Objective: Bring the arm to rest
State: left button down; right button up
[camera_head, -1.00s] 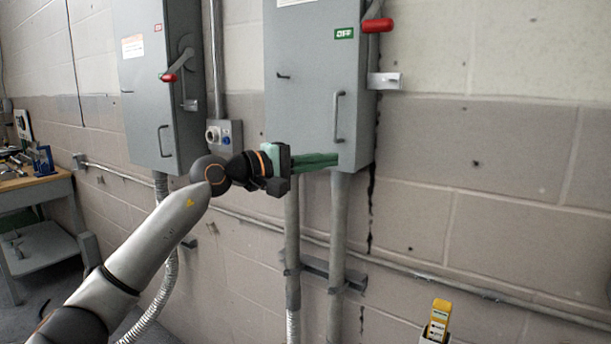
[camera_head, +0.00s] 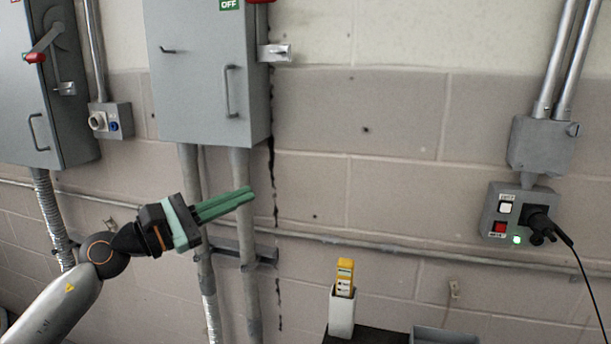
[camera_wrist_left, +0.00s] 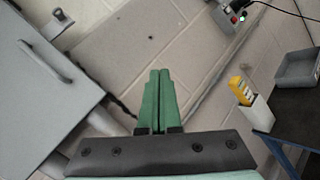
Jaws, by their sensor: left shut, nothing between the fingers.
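My left gripper (camera_head: 250,193) has green fingers and is shut with nothing between them. In the head view it is at the lower left, in front of the wall and conduits, below the middle grey cabinet (camera_head: 205,80). Its fingers point right and slightly up. In the left wrist view the closed fingers (camera_wrist_left: 158,78) point up the picture toward the block wall. My right gripper is not in view.
A black plug (camera_head: 540,226) sits in a wall socket box (camera_head: 497,222) with a lit green lamp. A yellow tester (camera_head: 344,275) stands in a white holder (camera_head: 341,312) beside a grey bin (camera_head: 445,336). Another grey cabinet (camera_head: 30,110) hangs at left.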

pick_arm(q)
jog(key=s+a+f+n+t+y+p, duration=0.1)
jog(key=s+f+n+t+y, duration=0.15)
jog(key=f+n, duration=0.7)
jog(key=s+a+f+n+t+y+p, duration=0.1)
jog(key=s+f+n+y, duration=0.15)
jog(key=f+n, duration=0.75)
jog(key=s+a+f+n+t+y, duration=0.15)
jog(key=f+n+y, duration=0.35)
jog(key=n, duration=0.9)
jog(key=s+f+n+g+y+p, duration=0.1)
jog(key=s+f+n+g+y, duration=0.2)
jog(key=s+f+n, duration=1.6)
jog(key=s+f+g, duration=0.4)
jog(key=s, duration=0.1)
jog(key=shift+a+f+g+y+p, duration=0.25)
jog(key=shift+a+g+y+p, duration=0.05)
jog(key=shift+a+g+p, duration=0.1)
jog(key=shift+w, duration=0.1)
